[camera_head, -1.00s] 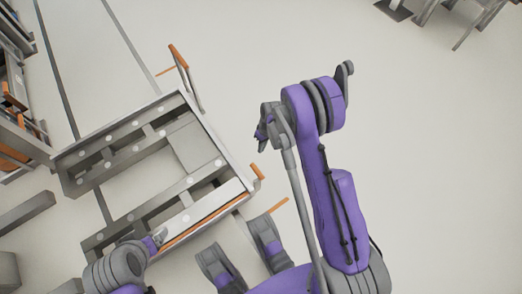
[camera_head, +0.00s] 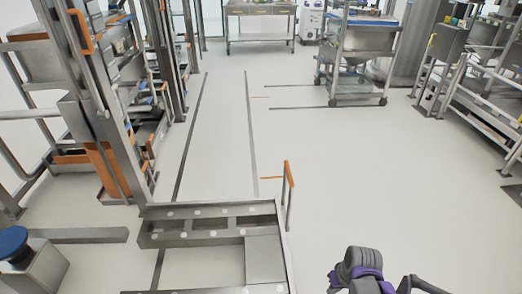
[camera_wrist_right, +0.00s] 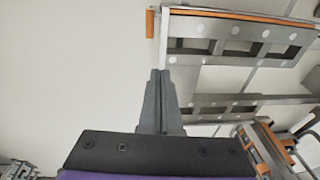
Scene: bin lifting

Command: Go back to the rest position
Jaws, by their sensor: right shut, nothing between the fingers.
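My right gripper (camera_head: 335,281) shows at the bottom of the head view, beside the purple and grey parts of my right arm. In the right wrist view its two grey fingers (camera_wrist_right: 159,74) are together, with nothing between them. A low grey metal frame with an orange-tipped handle (camera_head: 262,206) lies to the left of my right arm in the head view. The frame's edge (camera_wrist_right: 182,45) also shows beyond the fingers in the right wrist view; I cannot tell the distance. My left gripper is out of view.
A tall metal rack with orange parts (camera_head: 108,165) stands at the left. A wheeled cart (camera_head: 358,82) and a table (camera_head: 261,10) are at the back. Metal stands (camera_head: 467,85) line the right. The floor in the middle and right is clear.

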